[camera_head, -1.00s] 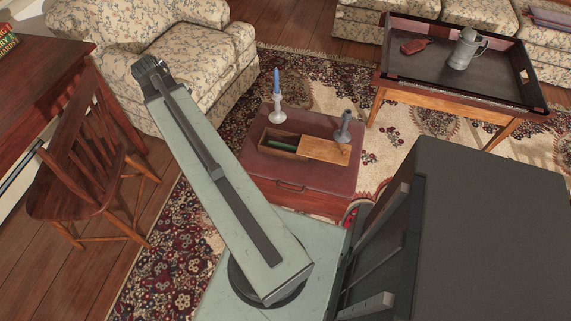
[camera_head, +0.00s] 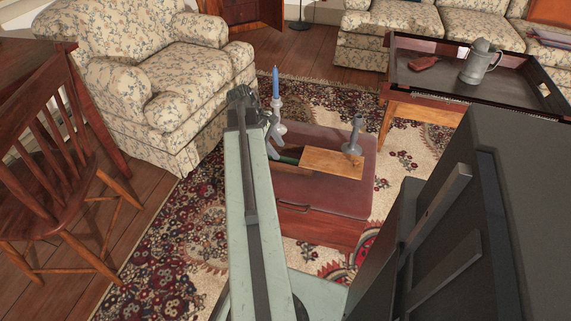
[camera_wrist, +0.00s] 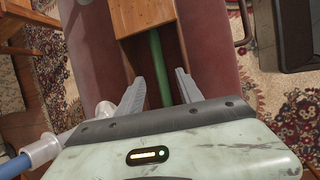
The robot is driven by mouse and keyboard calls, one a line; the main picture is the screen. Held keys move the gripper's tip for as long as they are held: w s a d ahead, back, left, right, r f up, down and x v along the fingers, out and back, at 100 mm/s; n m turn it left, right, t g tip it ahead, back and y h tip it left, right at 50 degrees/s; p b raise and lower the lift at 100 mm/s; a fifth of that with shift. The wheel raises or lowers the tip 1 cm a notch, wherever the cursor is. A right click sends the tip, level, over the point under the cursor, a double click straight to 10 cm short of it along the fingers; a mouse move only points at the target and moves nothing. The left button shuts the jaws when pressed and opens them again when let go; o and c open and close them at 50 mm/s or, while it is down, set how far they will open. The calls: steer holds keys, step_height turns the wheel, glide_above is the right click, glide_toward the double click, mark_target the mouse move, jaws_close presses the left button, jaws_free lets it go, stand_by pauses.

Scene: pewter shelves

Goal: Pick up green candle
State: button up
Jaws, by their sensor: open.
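The green candle (camera_head: 288,160) lies in an open-topped wooden box (camera_head: 297,186) on a dark red chest or small table (camera_head: 340,196). A light wooden lid (camera_head: 333,162) covers part of the box. In the wrist view the green candle (camera_wrist: 159,68) sticks out from under the lid (camera_wrist: 143,14) and runs between my fingers. My gripper (camera_wrist: 160,84) is open, with one finger on each side of the candle in the picture. I cannot tell its height above the candle. In the head view my gripper (camera_head: 272,140) is over the box's left end, partly hidden by my arm.
A blue candle (camera_head: 275,83) in a pale holder (camera_head: 278,113) stands close behind my gripper. An armchair (camera_head: 150,80), a wooden chair (camera_head: 62,180) and a tray table (camera_head: 435,75) with a tankard (camera_head: 481,62) surround the chest.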

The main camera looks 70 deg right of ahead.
mark_target(285, 158)
steer(key=b+x, duration=0.4)
steer(key=x, duration=0.1)
steer(key=shift+f+b, duration=0.25)
steer(key=shift+b, duration=0.1)
steer(key=shift+r, duration=0.25)
steer(key=shift+f, duration=0.1)
jaws_close()
